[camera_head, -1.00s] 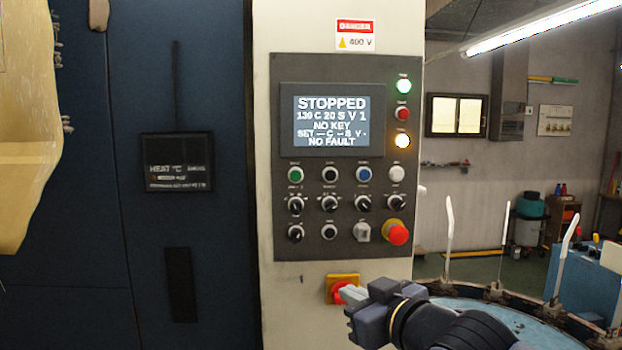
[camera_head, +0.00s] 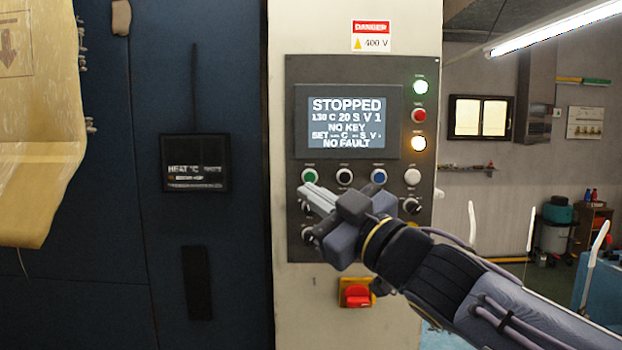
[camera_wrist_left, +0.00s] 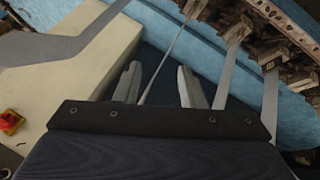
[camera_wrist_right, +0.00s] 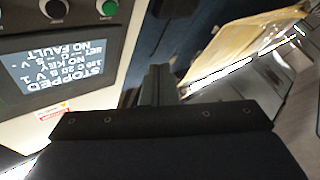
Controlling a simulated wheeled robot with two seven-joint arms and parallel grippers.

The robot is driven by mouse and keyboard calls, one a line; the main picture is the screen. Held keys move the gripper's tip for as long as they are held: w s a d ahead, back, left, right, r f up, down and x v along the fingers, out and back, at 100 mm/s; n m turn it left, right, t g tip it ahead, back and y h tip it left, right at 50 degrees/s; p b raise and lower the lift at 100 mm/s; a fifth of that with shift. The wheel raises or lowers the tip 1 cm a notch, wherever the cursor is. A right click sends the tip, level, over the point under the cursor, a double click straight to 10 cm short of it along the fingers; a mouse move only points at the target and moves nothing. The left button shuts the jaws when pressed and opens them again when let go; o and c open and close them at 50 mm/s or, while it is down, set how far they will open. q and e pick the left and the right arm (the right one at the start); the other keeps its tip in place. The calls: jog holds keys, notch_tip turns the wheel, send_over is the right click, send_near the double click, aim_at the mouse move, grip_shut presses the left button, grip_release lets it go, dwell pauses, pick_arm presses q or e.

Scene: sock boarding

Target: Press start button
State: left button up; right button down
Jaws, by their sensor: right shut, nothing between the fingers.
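The control panel (camera_head: 293,120) has a screen (camera_head: 347,121) reading STOPPED, NO KEY and NO FAULT. A green button (camera_head: 310,175) sits at the left end of the button row under the screen; its label is too small to read. My right gripper (camera_head: 308,194) is shut and empty, its fingertips just below the green button in the head view; I cannot tell if they touch the panel. The right wrist view shows the green button (camera_wrist_right: 108,8) upside down, left of the fingers (camera_wrist_right: 155,85). My left gripper (camera_wrist_left: 158,85) is open, seen only in its wrist view.
Black, blue (camera_head: 379,176) and white buttons share the row. My right arm covers most lower knobs and the emergency stop. A red switch on a yellow plate (camera_head: 343,293) is below. Left stands a dark blue cabinet (camera_head: 100,300) with a hanging yellowish sheet (camera_head: 35,190).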

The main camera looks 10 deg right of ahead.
aim_at(310, 177)
jog(key=shift+w, duration=0.15)
jog(key=w+d+p, duration=0.1)
jog(key=w+p, duration=0.2)
jog(key=w, duration=0.5)
jog(key=shift+w+d, duration=0.2)
jog(key=shift+d, duration=0.2)
jog(key=shift+w, duration=0.1)
dwell(1.6)
jog(key=shift+w+d+p, duration=0.1)
jog(key=shift+w+p, duration=0.2)
jog(key=shift+p, duration=0.05)
jog(key=shift+w+p, duration=0.3)
jog(key=shift+w, duration=0.1)
dwell(0.5)
dwell(0.4)
jog(key=shift+s+b, duration=0.3)
jog(key=shift+s, duration=0.55)
